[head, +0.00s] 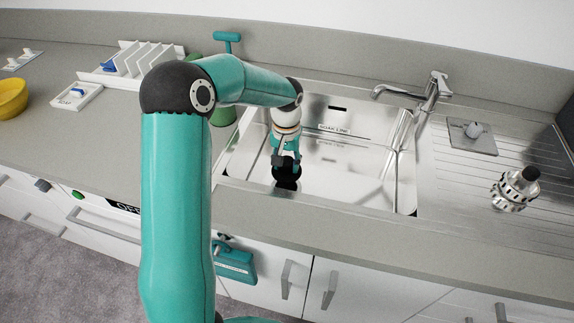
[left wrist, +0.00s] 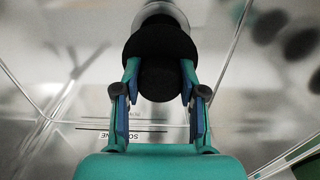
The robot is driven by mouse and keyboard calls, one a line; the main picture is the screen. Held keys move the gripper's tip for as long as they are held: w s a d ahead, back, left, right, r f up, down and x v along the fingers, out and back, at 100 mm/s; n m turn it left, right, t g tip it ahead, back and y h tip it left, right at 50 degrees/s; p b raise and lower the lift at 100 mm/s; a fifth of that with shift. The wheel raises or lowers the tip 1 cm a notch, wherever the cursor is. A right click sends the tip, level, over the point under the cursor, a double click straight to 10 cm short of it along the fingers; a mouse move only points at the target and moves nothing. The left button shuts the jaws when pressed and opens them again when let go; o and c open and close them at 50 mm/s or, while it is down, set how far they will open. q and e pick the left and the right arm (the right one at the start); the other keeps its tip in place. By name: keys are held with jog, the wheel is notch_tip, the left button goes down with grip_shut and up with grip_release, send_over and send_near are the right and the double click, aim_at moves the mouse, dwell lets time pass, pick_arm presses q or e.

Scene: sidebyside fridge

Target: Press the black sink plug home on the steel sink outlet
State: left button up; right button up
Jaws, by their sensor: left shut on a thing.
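The black sink plug (left wrist: 158,42) is held by its knob between the fingers of my left gripper (left wrist: 159,88). In the head view, my left gripper (head: 285,158) is down inside the steel sink, near its front left part, with the black plug (head: 287,170) under it. The steel outlet (left wrist: 163,11) shows as a bright round rim just beyond the plug in the left wrist view. The plug covers most of it. I cannot tell whether the plug touches the outlet or sits level on it. My right gripper is not in view.
The steel sink (head: 345,165) has walls close around my left gripper. A tap (head: 430,92) stands behind it. A steel fitting with a black top (head: 515,188) and a grey plate with a knob (head: 472,133) stand on the drainer. A white rack (head: 140,62) is at back left.

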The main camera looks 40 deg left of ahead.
aim_at(286, 161)
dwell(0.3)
pick_arm(q)
jog(key=shift+s+f+b, duration=0.1)
jog(key=shift+f+b, duration=0.25)
jog(key=shift+b, duration=0.1)
jog(key=shift+f+b, duration=1.9)
jog(key=shift+f, duration=0.55)
jog(key=shift+f, duration=0.85)
jog(key=o, duration=1)
jog(key=shift+o, duration=0.2)
jog(key=shift+r, duration=0.1)
notch_tip(286, 161, up, 12)
jog(key=shift+f, duration=0.1)
